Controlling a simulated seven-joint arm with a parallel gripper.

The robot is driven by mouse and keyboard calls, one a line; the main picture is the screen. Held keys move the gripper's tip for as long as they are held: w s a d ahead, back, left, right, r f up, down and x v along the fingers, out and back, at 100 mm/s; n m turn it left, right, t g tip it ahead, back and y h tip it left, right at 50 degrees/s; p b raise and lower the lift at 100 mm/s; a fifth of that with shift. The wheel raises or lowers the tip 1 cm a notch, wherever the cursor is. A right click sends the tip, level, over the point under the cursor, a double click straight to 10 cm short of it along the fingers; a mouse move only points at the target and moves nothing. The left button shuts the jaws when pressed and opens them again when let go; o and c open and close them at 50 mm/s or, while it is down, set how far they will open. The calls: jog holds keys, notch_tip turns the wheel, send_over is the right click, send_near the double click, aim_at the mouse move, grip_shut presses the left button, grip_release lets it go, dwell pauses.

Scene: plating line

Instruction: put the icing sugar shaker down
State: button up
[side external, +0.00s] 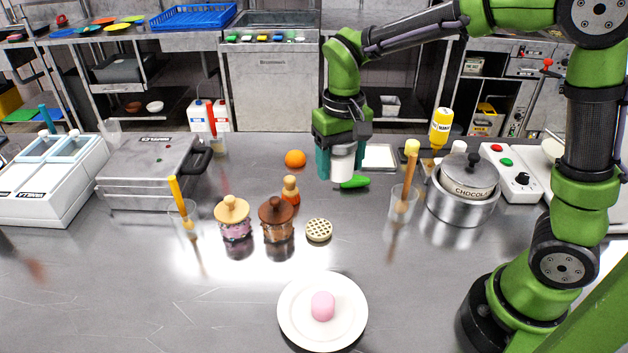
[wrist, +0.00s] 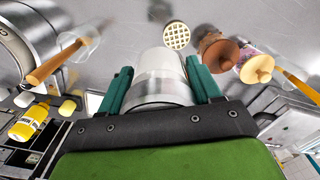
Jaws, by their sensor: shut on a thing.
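The icing sugar shaker (side external: 342,166) is a white cylinder with a clear or silvery band, held upright in the side view. My gripper (side external: 338,162) is shut on it, with one teal finger on each side. In the wrist view the shaker (wrist: 160,72) fills the space between the teal fingertips (wrist: 161,80). Its lower end is near a green vegetable (side external: 355,182) lying on the steel worktop (side external: 300,255). I cannot tell whether the shaker touches the worktop.
An orange (side external: 295,159) lies left of the shaker. A cup with a brush (side external: 404,200) and a chocolate pot (side external: 463,205) are right. A plate (side external: 290,318) holds a pink item.

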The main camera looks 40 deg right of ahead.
jog(key=w+a, duration=0.6)
jog(key=a, duration=0.7)
send_over(221, 282)
notch_tip(221, 282, down, 11)
jog(key=shift+f, duration=2.45)
jog(key=shift+f, duration=0.1)
jog(key=o, duration=1.2)
jog(key=shift+f, duration=0.1)
